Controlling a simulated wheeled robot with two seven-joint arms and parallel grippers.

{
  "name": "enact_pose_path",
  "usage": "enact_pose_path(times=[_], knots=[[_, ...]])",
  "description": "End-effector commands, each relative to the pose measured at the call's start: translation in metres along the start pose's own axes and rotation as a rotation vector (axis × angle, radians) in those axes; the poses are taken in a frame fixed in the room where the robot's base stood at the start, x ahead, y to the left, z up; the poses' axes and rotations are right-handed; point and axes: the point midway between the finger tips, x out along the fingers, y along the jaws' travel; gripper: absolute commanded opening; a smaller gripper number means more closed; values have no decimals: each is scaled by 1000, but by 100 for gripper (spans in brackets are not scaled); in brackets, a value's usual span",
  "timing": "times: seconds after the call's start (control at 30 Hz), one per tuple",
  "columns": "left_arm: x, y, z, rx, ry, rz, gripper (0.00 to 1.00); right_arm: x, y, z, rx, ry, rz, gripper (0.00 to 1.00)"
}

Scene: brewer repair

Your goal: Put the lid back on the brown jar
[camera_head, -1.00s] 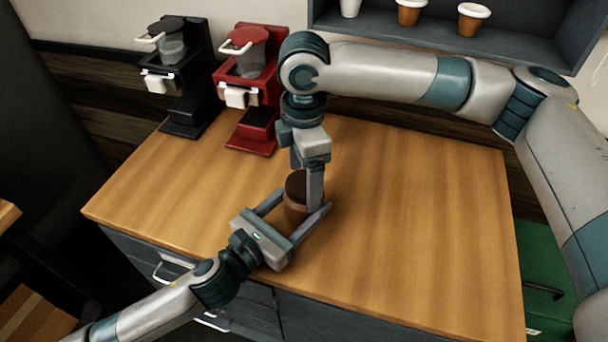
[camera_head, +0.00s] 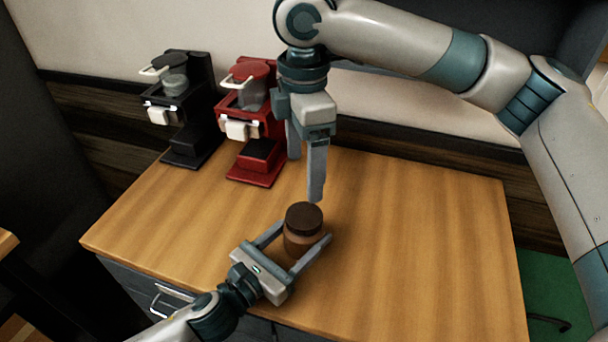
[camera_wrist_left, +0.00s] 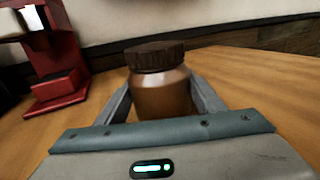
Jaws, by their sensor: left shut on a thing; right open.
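The brown jar (camera_head: 301,243) stands upright on the wooden counter in the head view, and it fills the middle of the left wrist view (camera_wrist_left: 160,94). Its dark brown lid (camera_head: 304,217) sits on top of the jar's mouth and looks level in the left wrist view (camera_wrist_left: 154,56). My left gripper (camera_head: 293,236) is shut around the jar's body, one finger on each side. My right gripper (camera_head: 305,183) is open and empty, pointing down above and behind the lid, clear of it.
A red coffee brewer (camera_head: 250,122) and a black one (camera_head: 178,108) stand at the counter's back left. The right half of the wooden counter (camera_head: 425,235) is bare. A dark shelf (camera_head: 545,45) hangs at the upper right.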

Motion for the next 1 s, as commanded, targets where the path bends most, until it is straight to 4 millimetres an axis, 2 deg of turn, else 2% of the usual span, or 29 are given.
enact_pose_path(times=[0.3,0.33,0.4,0.43,0.77,1.0], knots=[[0,0,0,0,0,0,0,-3,0,0,0,0,-1,79],[0,0,0,0,0,0,64,-3,0,0,0,0,-1,79],[0,0,0,0,0,0,81,-3,0,0,0,0,-1,79],[0,0,0,0,0,0,84,-2,0,0,0,0,-1,79],[-1,0,0,0,0,0,84,-2,0,0,0,0,-1,79],[-16,0,-2,-1,1,0,84,2,0,0,0,0,-1,79]])
